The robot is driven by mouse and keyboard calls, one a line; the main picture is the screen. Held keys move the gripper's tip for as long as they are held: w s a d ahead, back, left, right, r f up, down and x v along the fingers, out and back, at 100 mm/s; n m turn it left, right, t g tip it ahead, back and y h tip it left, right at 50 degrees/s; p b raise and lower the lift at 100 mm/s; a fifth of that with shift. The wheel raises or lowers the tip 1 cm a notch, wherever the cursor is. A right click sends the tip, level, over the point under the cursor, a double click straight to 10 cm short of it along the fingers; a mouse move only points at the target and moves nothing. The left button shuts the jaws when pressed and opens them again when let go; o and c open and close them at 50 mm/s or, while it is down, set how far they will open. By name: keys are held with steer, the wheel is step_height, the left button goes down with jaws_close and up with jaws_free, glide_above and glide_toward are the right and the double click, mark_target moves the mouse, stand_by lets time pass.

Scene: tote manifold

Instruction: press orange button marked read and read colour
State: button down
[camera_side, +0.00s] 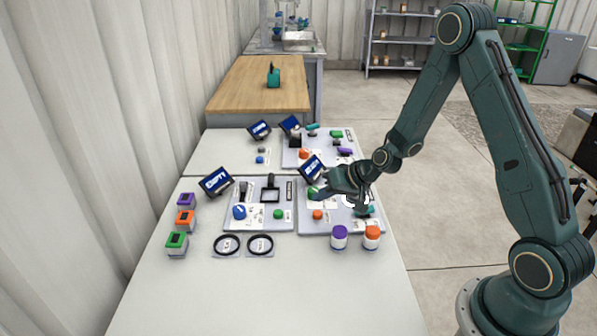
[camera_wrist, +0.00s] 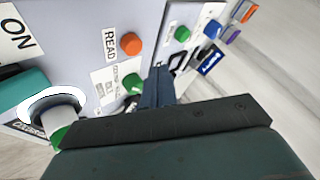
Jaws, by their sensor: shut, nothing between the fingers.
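The orange button (camera_wrist: 131,44) sits on a grey panel beside a white label reading READ (camera_wrist: 110,43) in the wrist view. In the side view the orange button (camera_side: 318,214) is on the front right panel. My gripper (camera_wrist: 160,75) is shut and empty. In the wrist view its fingertips are a little below and right of the orange button, apart from it in the picture. A green button (camera_wrist: 133,82) is close to the fingertips, partly beside them. In the side view my gripper (camera_side: 322,194) hovers over the panel's upper left. A small screen (camera_side: 312,167) stands behind it.
A white ring-shaped port with a cylinder (camera_wrist: 52,105) and a teal part (camera_wrist: 22,88) lie to the left in the wrist view. Purple-topped (camera_side: 339,237) and orange-topped jars (camera_side: 372,237) stand before the panel. The table's front is clear.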

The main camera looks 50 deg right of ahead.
mark_target(322, 214)
steer(key=shift+f, duration=1.1)
steer(key=shift+f, duration=0.9)
stand_by(2.4)
steer(key=shift+r, duration=0.9)
stand_by(0.4)
steer(key=shift+r, duration=2.5)
